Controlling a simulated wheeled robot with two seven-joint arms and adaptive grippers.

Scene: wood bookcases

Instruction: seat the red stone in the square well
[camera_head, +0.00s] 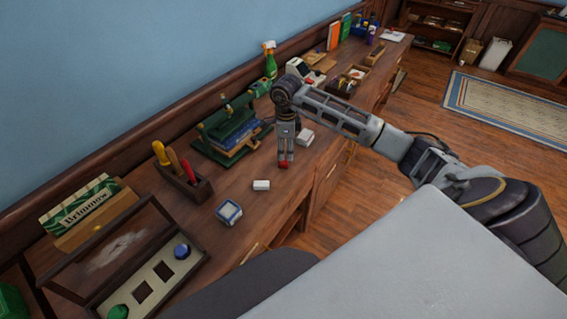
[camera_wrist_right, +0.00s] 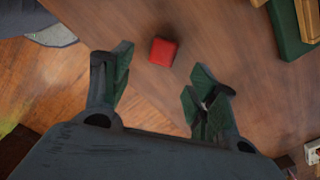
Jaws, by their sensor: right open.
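The red stone (camera_wrist_right: 163,51) is a small red block on the wooden bench top. In the head view the red stone (camera_head: 284,164) shows just below my right gripper (camera_head: 286,157). In the wrist view my right gripper (camera_wrist_right: 160,82) is open, with the stone a little beyond the fingertips and not between the pads. A pale well board (camera_head: 154,261) lies in an open wooden case at lower left. It has two empty dark wells, one square-looking well (camera_head: 163,270) and another (camera_head: 141,291). A blue stone (camera_head: 181,251) and a green stone (camera_head: 117,312) sit on it. My left gripper is out of view.
A white block (camera_head: 261,185) and a blue-and-white box (camera_head: 229,212) lie between the stone and the case. A tool holder (camera_head: 186,185) and a green press with books (camera_head: 228,133) stand towards the wall. A white item (camera_head: 305,138) lies right of my right gripper.

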